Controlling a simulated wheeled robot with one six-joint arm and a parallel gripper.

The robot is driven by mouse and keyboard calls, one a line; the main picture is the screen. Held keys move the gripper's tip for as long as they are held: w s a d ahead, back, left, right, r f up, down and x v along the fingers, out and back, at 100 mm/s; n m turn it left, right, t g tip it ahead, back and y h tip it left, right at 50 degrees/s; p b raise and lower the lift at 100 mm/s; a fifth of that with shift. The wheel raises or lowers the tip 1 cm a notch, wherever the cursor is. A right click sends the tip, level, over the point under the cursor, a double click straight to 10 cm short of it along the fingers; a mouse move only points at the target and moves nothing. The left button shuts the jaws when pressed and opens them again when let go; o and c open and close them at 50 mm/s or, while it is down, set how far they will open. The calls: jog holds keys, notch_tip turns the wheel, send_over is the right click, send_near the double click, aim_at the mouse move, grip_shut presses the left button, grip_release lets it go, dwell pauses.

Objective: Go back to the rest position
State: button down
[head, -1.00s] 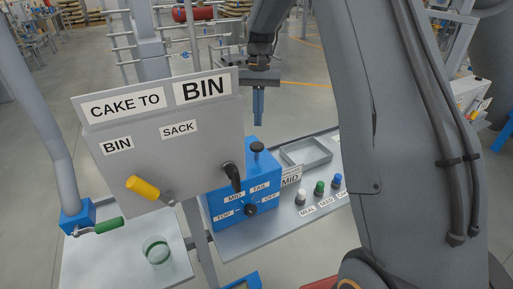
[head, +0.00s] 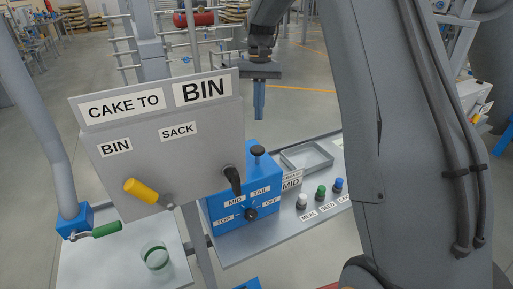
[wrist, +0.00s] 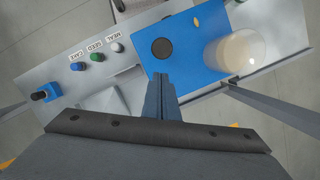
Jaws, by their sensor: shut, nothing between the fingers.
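My gripper (head: 259,103) is shut and empty. In the head view it hangs, fingers down, above and behind the blue selector box (head: 245,196) and the shelf. In the wrist view its closed fingers (wrist: 159,82) reach over the edge of the same blue box (wrist: 190,55), near the box's round black knob (wrist: 162,47). I cannot see any contact with the box. The gripper's upper part and my arm fill much of the head view's right side.
A grey panel (head: 165,150) marked CAKE TO BIN with a yellow lever (head: 141,190) stands at left. A shallow tray (head: 307,158) and white, green and blue buttons (head: 320,190) are on the shelf. A glass (head: 156,257) stands lower left beside a green-handled valve (head: 106,230).

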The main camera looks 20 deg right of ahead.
jog(key=s+f+n+t+b, duration=0.1)
jog(key=s+f, duration=0.3)
jog(key=s, duration=0.9)
jog(key=s+a+f+n+t+h, duration=0.1)
jog(key=s+f+n+t, duration=0.2)
jog(key=s, duration=1)
notch_tip(320, 180, down, 2)
jog(key=shift+s+a+f+b, duration=0.1)
jog(key=shift+s+a+b, duration=0.1)
jog(key=shift+a+b, duration=0.15)
dwell(2.8)
